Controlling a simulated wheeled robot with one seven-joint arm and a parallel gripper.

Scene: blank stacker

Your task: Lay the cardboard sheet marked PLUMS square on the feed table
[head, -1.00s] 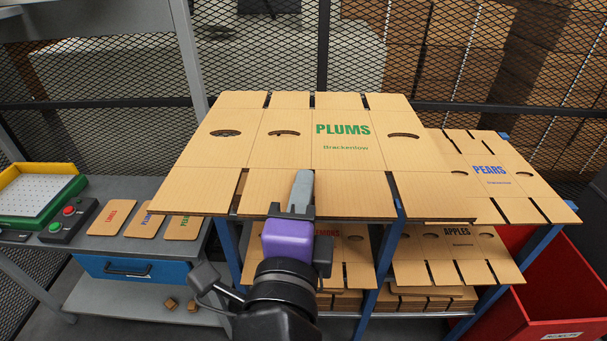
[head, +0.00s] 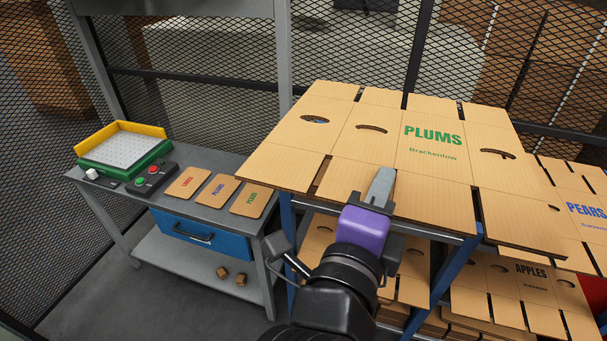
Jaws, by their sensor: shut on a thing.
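The PLUMS sheet (head: 440,180) is a large flat brown cardboard blank with slots, hand holes and green print. In the head view it lies about level over the left part of the blue-framed rack (head: 287,235). Whether it touches what is beneath it I cannot tell. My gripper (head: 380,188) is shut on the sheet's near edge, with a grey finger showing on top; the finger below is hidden. No surface in view is clearly the feed table. A small white perforated plate with a green base and yellow guides (head: 122,147) stands on the grey bench at the left.
The grey bench (head: 215,158) holds a button box (head: 152,178) and three small cards (head: 218,190), above a blue drawer (head: 200,237). Mesh fencing stands behind.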

